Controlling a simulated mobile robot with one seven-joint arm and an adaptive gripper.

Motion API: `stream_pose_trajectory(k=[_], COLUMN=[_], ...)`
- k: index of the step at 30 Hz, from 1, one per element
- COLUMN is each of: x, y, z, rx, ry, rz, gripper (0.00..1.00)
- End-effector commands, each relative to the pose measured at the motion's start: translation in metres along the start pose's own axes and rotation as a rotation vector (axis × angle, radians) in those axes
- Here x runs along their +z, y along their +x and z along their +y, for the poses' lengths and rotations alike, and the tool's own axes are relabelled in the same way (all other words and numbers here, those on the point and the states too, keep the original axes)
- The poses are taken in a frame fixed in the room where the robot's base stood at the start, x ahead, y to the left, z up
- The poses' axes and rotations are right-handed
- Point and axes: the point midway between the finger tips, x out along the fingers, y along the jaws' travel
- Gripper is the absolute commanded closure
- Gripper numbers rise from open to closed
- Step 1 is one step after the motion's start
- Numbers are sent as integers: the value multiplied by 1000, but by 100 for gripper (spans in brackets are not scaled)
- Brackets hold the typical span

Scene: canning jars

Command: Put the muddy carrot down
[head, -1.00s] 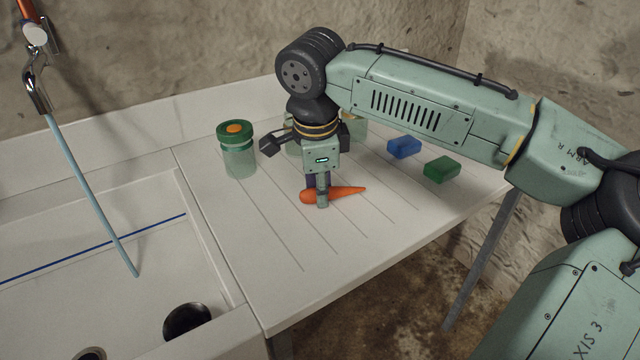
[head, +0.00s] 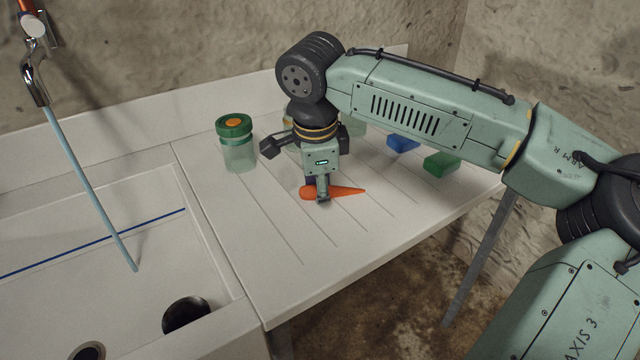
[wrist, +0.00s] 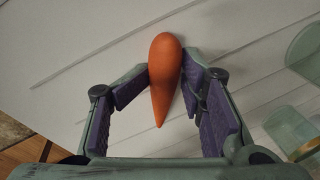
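The orange carrot (head: 346,190) is between the fingers of my gripper (head: 322,193), low over the white grooved drainboard (head: 290,232). In the wrist view the carrot (wrist: 165,75) points its narrow end toward the palm, and the purple pads of my gripper (wrist: 168,76) press close on both its sides. My gripper is shut on it. The carrot looks plain orange; I make out no mud on it. Whether its underside touches the board I cannot tell.
A green-lidded jar (head: 238,150) stands left of my gripper; another jar behind is mostly hidden. A blue block (head: 403,143) and a green block (head: 441,164) lie at the right. The sink (head: 90,280) is at left. The board's front is clear.

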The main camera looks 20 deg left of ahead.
Motion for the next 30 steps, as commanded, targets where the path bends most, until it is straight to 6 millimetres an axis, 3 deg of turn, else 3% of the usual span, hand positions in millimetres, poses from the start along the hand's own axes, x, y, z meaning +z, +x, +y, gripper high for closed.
stream_pose_trajectory(k=[14, 20, 30], x=[0, 0, 0], y=[-3, -30, -106], z=[0, -2, -3], rx=[6, 0, -2], ry=[-1, -1, 0], rz=[0, -2, 0], gripper=[69, 69, 69])
